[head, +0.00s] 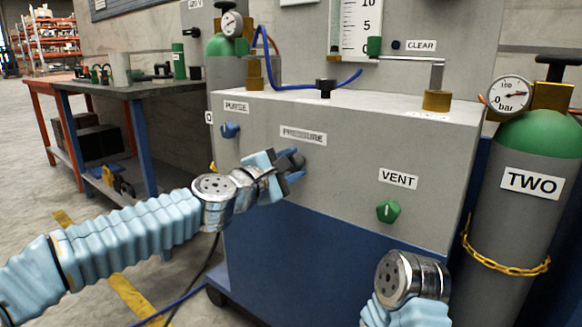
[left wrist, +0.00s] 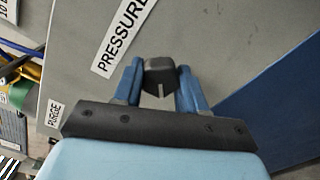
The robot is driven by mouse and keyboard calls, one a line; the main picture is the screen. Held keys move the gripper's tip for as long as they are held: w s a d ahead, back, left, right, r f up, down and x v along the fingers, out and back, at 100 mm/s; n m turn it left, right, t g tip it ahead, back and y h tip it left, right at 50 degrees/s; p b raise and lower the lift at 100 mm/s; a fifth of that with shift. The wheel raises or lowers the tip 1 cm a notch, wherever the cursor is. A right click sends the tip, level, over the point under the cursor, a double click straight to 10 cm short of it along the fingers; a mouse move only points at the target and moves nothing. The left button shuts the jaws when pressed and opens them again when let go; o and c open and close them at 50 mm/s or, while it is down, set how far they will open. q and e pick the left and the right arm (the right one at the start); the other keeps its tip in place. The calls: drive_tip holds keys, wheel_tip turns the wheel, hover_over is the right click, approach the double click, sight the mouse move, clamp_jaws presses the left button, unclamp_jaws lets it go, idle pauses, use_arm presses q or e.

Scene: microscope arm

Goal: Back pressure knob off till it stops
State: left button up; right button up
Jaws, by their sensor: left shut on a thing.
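The pressure knob (left wrist: 159,76) is dark, with a pale pointer line, on the grey front panel beside the PRESSURE label (head: 303,135). My left gripper (head: 287,168) reaches the panel just below that label. In the left wrist view its two blue fingers (left wrist: 160,88) stand on either side of the knob and are shut on it. In the head view the fingers partly hide the knob (head: 292,157). My right arm (head: 405,285) shows at the lower right, in front of the cabinet; its fingers are not visible.
The cabinet also carries a blue PURGE knob (head: 230,130) at upper left and a green VENT knob (head: 389,211) at lower right. A green-topped cylinder labelled TWO (head: 525,190) stands at the right. A workbench (head: 140,90) stands at the left.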

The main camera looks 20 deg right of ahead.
use_arm(q)
drive_tip(key=shift+w+a+f+n, duration=0.1)
drive_tip(key=shift+w+n, duration=0.05)
drive_tip(key=shift+n, duration=0.35)
drive_tip(key=o, duration=1.1)
drive_tip(key=shift+c, duration=0.2)
drive_tip(key=b+v, duration=0.2)
drive_tip(key=v, duration=1.2)
